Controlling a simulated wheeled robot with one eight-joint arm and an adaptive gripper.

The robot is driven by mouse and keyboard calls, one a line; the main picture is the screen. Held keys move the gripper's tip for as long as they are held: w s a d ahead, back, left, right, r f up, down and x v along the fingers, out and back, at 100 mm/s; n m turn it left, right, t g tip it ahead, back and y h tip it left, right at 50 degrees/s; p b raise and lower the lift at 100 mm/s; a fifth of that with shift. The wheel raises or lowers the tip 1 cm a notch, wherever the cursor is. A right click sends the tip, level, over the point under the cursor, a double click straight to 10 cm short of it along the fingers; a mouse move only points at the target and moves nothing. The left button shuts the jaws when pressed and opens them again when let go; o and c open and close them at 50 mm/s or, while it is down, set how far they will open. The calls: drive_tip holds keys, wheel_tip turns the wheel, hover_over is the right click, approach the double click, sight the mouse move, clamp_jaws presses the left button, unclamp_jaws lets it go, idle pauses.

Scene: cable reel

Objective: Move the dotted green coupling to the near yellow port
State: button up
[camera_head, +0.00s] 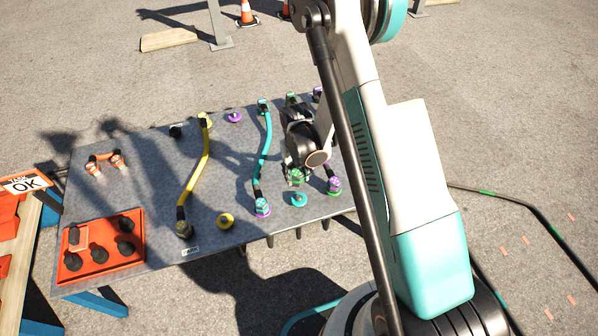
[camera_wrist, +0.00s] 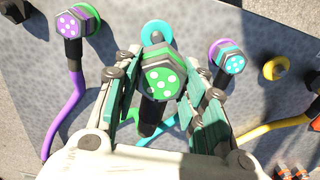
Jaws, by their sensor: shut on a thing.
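The dotted green coupling (camera_head: 296,177) is at my gripper, over the panel's near side. In the wrist view the coupling (camera_wrist: 161,82) shows a green face with white dots and sits between the two fingers of my gripper (camera_wrist: 160,88), which is shut on it. It appears lifted off the panel and tilted, behind the teal port (camera_head: 299,200) in the head view. The near yellow port (camera_head: 226,220) is empty, left of the teal-dotted coupling (camera_head: 262,207); the port also shows at the right of the wrist view (camera_wrist: 276,68). The green coupling's cable is mostly hidden.
A purple-dotted coupling (camera_head: 333,186) stands right of the teal port. A yellow cable (camera_head: 196,172) runs left of the yellow port to a dark coupling (camera_head: 184,229). A teal cable (camera_head: 265,143) crosses the panel. An orange tray (camera_head: 72,222) lies at the left.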

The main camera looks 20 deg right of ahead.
drive_tip(key=a, duration=1.3)
drive_tip(key=shift+a+f, duration=0.15)
drive_tip(key=a, duration=1.4)
drive_tip(key=shift+f, duration=0.2)
drive_tip(key=shift+f, duration=0.1)
drive_tip(key=shift+f, duration=3.4)
drive_tip(key=shift+f, duration=0.1)
drive_tip(key=shift+f, duration=0.4)
drive_tip(key=shift+f, duration=0.1)
